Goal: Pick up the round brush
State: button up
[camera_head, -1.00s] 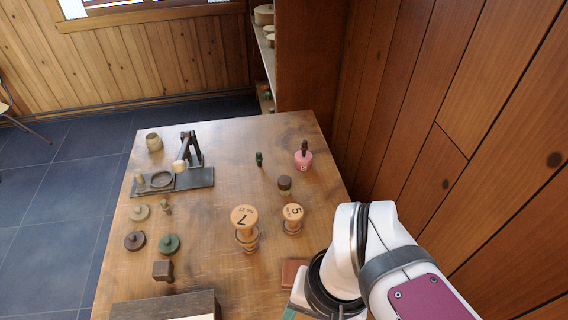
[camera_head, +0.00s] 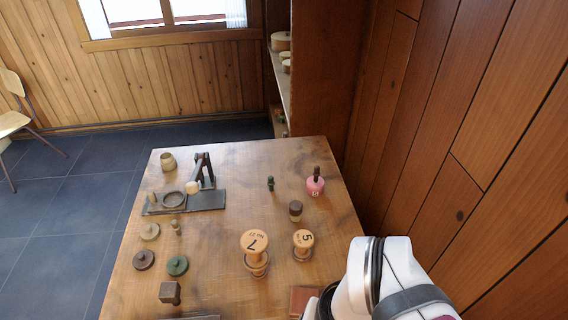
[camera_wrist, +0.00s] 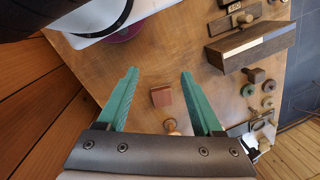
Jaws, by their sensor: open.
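A short, round, dark brown piece with a paler lower part (camera_head: 295,208) stands on the right half of the table in the head view. It may be the round brush, but it is too small to tell. In the wrist view I cannot make it out. My gripper (camera_wrist: 158,75) is open, with two green fingers apart and nothing held between them. It points down over the table. A reddish-brown block (camera_wrist: 160,96) shows between the fingers, below them. In the head view my gripper is out of sight and only my white arm shows at the lower right.
A wooden box (camera_wrist: 250,45) shows in the wrist view. A plank wall bounds the right.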

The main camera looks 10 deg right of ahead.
jog(key=shift+o, duration=0.7)
jog(key=shift+w, duration=0.1)
jog(key=n+t+h, duration=0.3)
jog(key=n+t, duration=0.1)
jog(key=t, duration=0.8)
send_near(296, 207)
jog(key=shift+d+f, duration=0.55)
jog(key=shift+d, duration=0.1)
jog(key=shift+w+a+f+n+t+y, duration=0.15)
jog(key=shift+f+n+t+y, duration=0.1)
jog(key=shift+t, duration=0.15)
jog(key=shift+s+a+f+n+t+y, duration=0.15)
jog(key=shift+n+t, duration=0.1)
jog(key=shift+t, duration=0.15)
jog(key=x, duration=0.7)
jog(key=shift+w, duration=0.3)
grip_shut()
